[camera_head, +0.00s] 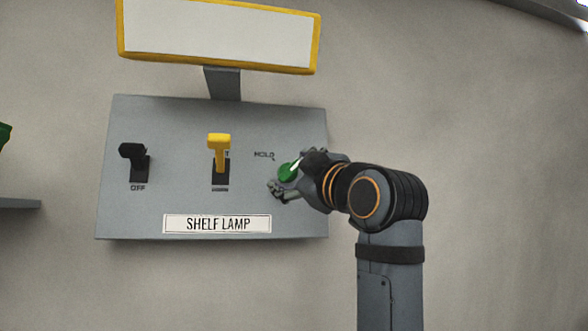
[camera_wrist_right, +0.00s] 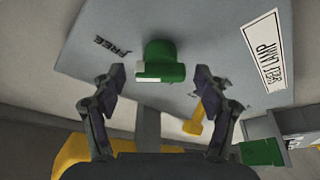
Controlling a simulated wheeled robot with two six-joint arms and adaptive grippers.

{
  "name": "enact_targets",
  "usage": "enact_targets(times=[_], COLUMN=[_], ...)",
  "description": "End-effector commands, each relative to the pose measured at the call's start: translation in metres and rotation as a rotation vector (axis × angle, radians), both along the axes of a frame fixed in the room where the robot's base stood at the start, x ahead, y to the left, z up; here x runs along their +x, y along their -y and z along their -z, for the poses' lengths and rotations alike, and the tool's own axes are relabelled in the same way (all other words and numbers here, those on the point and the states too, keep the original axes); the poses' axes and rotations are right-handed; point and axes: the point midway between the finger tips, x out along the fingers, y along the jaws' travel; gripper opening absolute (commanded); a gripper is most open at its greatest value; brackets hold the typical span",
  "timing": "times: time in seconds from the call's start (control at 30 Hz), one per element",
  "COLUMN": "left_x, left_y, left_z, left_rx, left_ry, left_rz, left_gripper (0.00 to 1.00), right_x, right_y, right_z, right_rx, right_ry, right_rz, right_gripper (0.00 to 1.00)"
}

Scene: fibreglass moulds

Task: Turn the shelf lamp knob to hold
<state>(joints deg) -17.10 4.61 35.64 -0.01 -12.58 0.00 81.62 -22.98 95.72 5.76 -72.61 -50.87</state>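The green shelf lamp knob (camera_head: 287,172) is at the right of the grey panel, partly hidden by my right gripper. Its white pointer mark slants to the upper right, away from the "HOLD" label (camera_head: 264,155) at its upper left. In the right wrist view, the knob (camera_wrist_right: 165,58) is ahead, and a "FREE" label (camera_wrist_right: 112,47) is left of it. My right gripper (camera_head: 292,173) is open, with one finger on either side of the knob. Gaps show between knob and fingers in the wrist view (camera_wrist_right: 161,78). My left gripper is not in view.
The grey panel (camera_head: 180,195) carries a black lever (camera_head: 132,151) at left, a yellow lever (camera_head: 219,143) in the middle and a "SHELF LAMP" plate (camera_head: 217,224) below. A yellow-framed white board (camera_head: 218,32) is above. The wall (camera_head: 480,150) to the right is clear.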

Motion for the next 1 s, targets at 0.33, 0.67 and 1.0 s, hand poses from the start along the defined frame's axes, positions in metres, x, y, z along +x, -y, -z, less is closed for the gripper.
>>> enact_targets(times=[0.33, 0.67, 1.0], left_x=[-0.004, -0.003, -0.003], left_y=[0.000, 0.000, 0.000], left_z=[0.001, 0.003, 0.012], left_rx=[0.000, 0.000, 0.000], left_ry=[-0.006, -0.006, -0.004], left_rz=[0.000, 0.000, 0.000], left_gripper=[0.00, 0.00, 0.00], right_x=[0.000, 0.000, 0.000], right_y=[0.000, 0.000, 0.002], right_z=[0.000, 0.001, 0.000], right_rx=[0.000, -0.031, -0.248], right_ry=[-0.001, 0.005, 0.048], right_rz=[-0.001, -0.002, 0.001], right_gripper=[0.26, 0.19, 0.19])
